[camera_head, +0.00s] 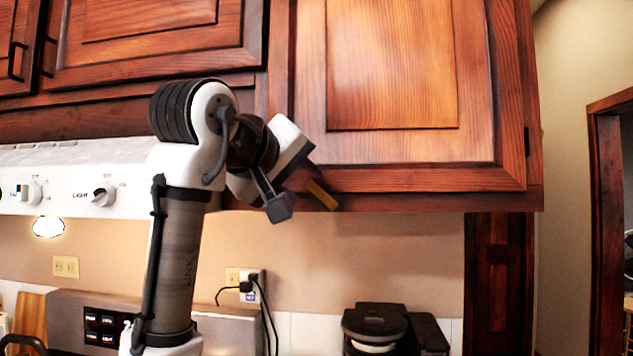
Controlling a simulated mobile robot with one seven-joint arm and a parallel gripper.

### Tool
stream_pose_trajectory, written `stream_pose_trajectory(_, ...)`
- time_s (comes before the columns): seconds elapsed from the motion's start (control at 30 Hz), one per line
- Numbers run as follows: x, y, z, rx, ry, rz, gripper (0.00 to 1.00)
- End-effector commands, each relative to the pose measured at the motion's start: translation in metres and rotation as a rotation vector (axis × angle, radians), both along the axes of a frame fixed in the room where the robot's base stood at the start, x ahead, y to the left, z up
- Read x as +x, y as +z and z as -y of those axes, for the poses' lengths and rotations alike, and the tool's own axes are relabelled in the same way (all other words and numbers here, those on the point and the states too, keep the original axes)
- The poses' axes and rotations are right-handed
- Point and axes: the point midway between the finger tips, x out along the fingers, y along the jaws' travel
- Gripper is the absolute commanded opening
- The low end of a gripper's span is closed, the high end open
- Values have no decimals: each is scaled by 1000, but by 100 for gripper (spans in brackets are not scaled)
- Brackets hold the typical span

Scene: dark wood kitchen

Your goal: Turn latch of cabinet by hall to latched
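The cabinet by the hall (395,65) is the wooden wall cabinet at the right, beside the doorway. Its door looks shut. A small brass-coloured bar (322,195) shows slanted at the door's lower left edge, right at my gripper. It may be the latch, but I cannot tell for sure, nor whether it touches my gripper. My gripper (298,199) is at the lower left corner of this door, tilted down to the right. One grey fingertip shows below the cabinet's bottom edge. The other finger is not clear, so its opening cannot be judged.
A white control panel with knobs (104,194) is at the left under other cabinets. The hall doorway (608,220) is at the far right.

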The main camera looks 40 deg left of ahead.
Motion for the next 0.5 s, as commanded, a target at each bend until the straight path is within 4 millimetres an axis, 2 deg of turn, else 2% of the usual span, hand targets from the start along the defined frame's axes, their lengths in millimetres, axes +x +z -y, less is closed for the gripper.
stream_pose_trajectory(0.03,11,0,-3,-1,-1,-2,37)
stream_pose_trajectory(0.2,39,-8,-10,-1,0,0,37)
stream_pose_trajectory(0.3,49,-12,-13,-1,0,1,37)
stream_pose_trajectory(0.5,59,-16,-15,0,-1,1,37)
